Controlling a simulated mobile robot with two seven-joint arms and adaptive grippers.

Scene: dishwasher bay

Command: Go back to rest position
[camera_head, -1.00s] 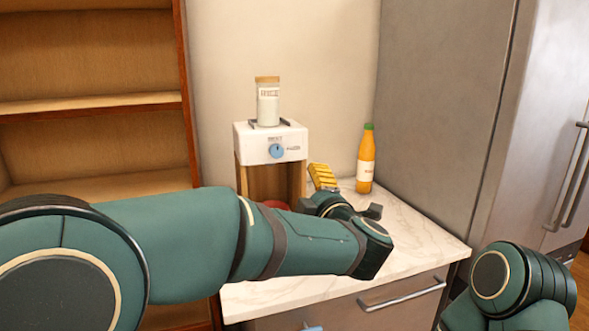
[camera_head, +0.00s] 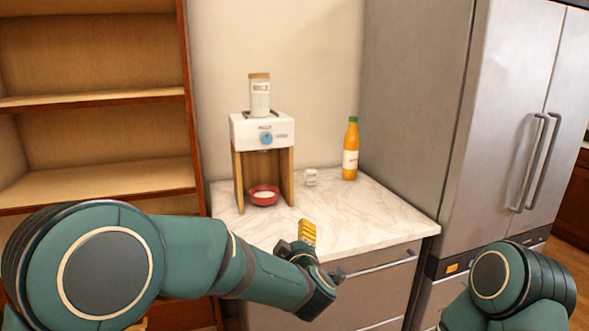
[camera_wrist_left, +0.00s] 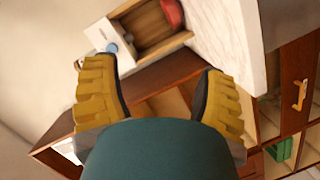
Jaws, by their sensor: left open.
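My left gripper (camera_head: 322,252) is open and empty, low in front of the counter's front edge in the head view. In the left wrist view its two yellow ribbed fingers (camera_wrist_left: 155,72) stand wide apart with nothing between them. My left arm (camera_head: 200,255) reaches in from the left, bent, across the lower part of the view. My right arm (camera_head: 510,290) shows only as a bent joint at the lower right; its gripper is out of view.
Shelves (camera_head: 95,100) stand left, a fridge (camera_head: 430,100) right.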

